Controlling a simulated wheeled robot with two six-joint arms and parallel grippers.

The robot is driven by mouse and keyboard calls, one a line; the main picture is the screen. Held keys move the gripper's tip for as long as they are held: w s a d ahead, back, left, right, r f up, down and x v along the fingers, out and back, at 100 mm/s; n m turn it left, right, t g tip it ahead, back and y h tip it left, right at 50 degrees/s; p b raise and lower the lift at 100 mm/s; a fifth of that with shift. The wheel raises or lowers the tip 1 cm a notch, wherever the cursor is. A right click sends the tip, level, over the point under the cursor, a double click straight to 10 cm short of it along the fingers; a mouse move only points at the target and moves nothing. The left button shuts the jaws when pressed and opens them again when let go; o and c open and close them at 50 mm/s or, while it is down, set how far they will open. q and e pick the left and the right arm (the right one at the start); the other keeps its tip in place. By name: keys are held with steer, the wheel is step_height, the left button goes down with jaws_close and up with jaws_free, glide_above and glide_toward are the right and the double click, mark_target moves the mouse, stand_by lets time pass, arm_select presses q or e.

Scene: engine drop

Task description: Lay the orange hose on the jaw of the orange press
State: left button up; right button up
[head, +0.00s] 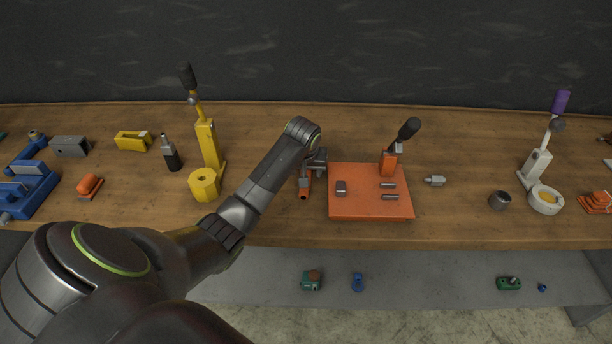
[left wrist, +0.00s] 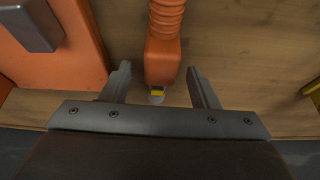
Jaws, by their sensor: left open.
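The orange hose (head: 304,188) lies on the wooden bench just left of the orange press, partly hidden by my left gripper (head: 314,166) in the head view. In the left wrist view the hose (left wrist: 163,52) has a ribbed part and a smooth block end with a yellow mark. My left gripper (left wrist: 158,75) is open, with one finger on each side of the block end and gaps visible to both. The orange press has a flat base plate (head: 365,209) and an upright with a black-knobbed lever (head: 408,129).
The press plate (left wrist: 75,40) is close beside the gripper in the left wrist view. A yellow press (head: 207,145) stands to the left, a white press (head: 539,162) to the right. A small metal fitting (head: 434,181) lies right of the plate. Bench between them is mostly clear.

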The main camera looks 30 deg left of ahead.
arm_select(q)
steer(key=shift+w+f, duration=0.1)
steer(key=shift+f, duration=0.25)
